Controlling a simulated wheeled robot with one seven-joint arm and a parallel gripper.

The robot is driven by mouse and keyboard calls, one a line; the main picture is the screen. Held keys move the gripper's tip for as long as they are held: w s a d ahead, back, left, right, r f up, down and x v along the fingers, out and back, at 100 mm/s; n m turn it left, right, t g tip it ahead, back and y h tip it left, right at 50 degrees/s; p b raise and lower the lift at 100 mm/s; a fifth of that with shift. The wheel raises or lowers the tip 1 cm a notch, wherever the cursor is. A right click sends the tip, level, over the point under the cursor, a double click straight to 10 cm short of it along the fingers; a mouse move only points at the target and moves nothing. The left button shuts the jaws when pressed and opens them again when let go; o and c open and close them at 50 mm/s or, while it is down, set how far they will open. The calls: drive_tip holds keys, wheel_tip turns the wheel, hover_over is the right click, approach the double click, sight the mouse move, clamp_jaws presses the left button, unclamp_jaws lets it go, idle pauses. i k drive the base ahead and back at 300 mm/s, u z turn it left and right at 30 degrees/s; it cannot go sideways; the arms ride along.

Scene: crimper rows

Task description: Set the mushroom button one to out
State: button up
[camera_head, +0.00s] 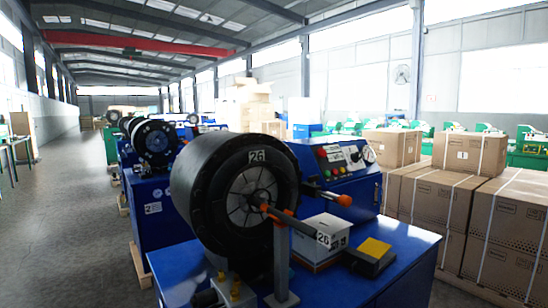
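The blue crimping machine (355,187) marked 26 stands in front of me, with a round black crimping head and a sloped control panel (345,158). A small red button (321,153) sits at the upper left of the panel and may be the mushroom button. It is too small to tell whether it is pressed in or out. Other small red and green spots lie near it on the panel. My gripper is not in view.
A grey post (281,262) and dark rods with orange ends stand before the head. A white box (320,242) and a yellow-topped pedal (374,248) are on the blue table (345,288). Cartons (470,153) fill the right. The left aisle floor (70,215) is clear.

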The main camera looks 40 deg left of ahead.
sight(322, 152)
drive_tip(key=u, duration=0.65)
drive_tip(key=i, duration=0.9)
drive_tip(key=u, duration=0.6)
